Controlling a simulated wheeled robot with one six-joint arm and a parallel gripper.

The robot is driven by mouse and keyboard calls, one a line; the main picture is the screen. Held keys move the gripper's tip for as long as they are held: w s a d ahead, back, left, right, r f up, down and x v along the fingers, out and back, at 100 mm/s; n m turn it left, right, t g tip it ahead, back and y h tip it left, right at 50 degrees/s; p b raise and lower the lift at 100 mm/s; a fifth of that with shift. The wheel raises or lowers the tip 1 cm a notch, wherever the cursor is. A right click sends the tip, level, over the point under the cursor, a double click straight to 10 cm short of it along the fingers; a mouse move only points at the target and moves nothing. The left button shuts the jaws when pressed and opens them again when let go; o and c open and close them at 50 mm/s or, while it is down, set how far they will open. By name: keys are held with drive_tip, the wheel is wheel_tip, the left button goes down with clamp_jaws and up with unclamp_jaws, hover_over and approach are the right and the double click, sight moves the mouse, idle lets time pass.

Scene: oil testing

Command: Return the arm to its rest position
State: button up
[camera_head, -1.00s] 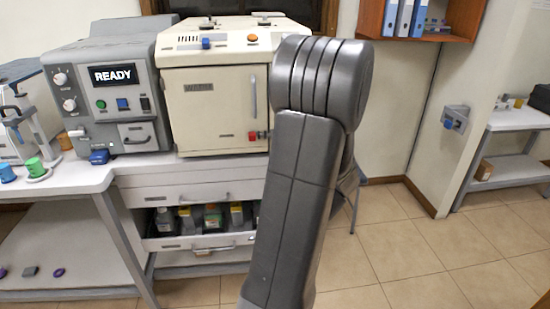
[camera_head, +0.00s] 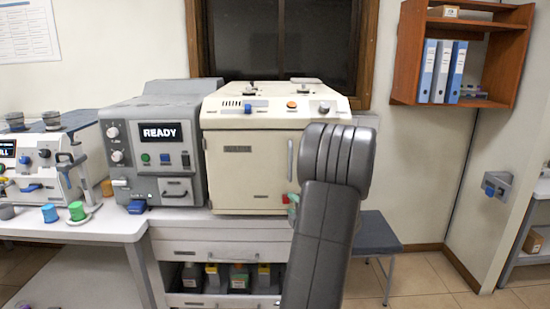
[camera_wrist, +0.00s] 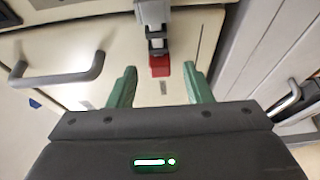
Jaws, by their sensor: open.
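My gripper (camera_wrist: 160,90) shows in the wrist view with its two green fingers spread apart and nothing between them. Beyond the fingers is the cream front of the cabinet machine, with a red-tipped latch (camera_wrist: 160,66) and a grey bar handle (camera_wrist: 62,72). In the head view my grey arm rises in front of the right side of the cream machine (camera_head: 245,175). A small green bit of my gripper shows beside the arm, near the machine's lower right; most of the gripper is hidden behind the arm.
A grey machine reading READY (camera_head: 155,160) stands left of the cream one on the white bench (camera_head: 115,230). An open drawer (camera_head: 195,300) holds several bottles below. A dark stool (camera_head: 375,235) stands to the right. A wooden shelf (camera_head: 480,25) hangs on the wall. Floor at right is clear.

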drive_tip(key=w+a, duration=0.1)
drive_tip(key=a+b, duration=0.1)
drive_tip(key=a, duration=0.1)
drive_tip(key=shift+w+f, duration=0.15)
drive_tip(key=shift+w, duration=0.25)
drive_tip(key=shift+a, duration=0.6)
drive_tip(key=shift+d, duration=0.1)
